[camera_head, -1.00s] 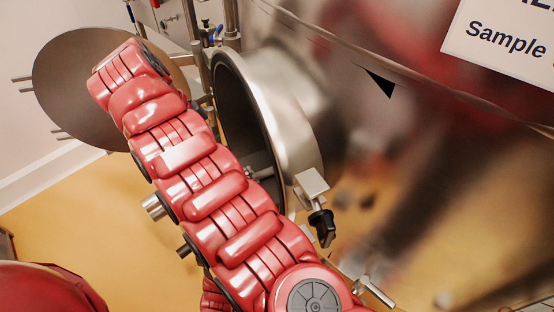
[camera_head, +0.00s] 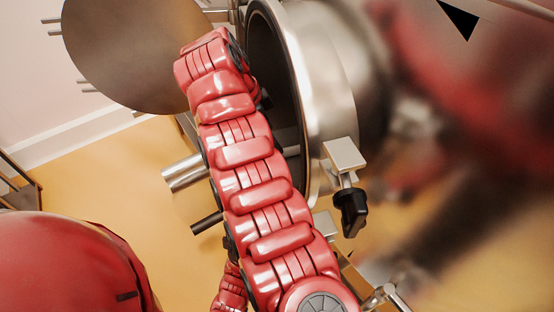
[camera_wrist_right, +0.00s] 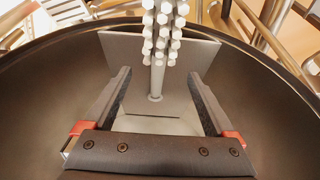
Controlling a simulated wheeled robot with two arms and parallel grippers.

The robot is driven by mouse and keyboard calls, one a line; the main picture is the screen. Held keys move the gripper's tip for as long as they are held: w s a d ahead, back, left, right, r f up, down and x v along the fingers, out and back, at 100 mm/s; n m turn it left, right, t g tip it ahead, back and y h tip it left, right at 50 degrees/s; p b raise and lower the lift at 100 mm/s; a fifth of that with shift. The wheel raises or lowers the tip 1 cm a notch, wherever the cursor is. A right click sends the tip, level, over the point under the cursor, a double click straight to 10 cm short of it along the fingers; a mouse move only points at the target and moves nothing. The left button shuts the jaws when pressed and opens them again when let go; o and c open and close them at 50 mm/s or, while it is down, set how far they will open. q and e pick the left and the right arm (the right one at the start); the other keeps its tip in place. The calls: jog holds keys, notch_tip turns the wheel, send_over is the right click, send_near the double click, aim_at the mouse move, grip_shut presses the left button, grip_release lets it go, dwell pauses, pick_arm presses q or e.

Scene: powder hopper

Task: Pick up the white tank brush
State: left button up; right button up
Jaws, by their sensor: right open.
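The white tank brush (camera_wrist_right: 162,32) shows in the right wrist view, with rows of white bristle tufts at the top and a pale stem running down to a small round end. It lies along the middle of the view, in line with the gap between my right gripper's fingers. My right gripper (camera_wrist_right: 158,76) is open, with one dark finger on each side of the stem and visible room on both sides. I cannot tell how deep the stem is between the fingers. In the head view, my red arm hides the brush and this gripper. My left gripper is not in view.
The steel hopper opening (camera_head: 312,90) is right beside my arm, with a latch and black knob (camera_head: 350,208) on its rim. A round steel door (camera_head: 135,50) stands open at the left. A grey plate (camera_wrist_right: 118,48) is behind the brush. Yellow floor shows below.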

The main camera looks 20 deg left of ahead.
aim_at(293, 150)
jog(key=x, duration=0.2)
jog(key=b+x, duration=0.1)
jog(key=x, duration=0.2)
jog(key=shift+s+a+f, duration=0.1)
jog(key=shift+s+f, duration=0.05)
jog(key=shift+f, duration=0.2)
jog(key=shift+r, duration=0.1)
jog(key=shift+c, duration=1.3)
grip_shut()
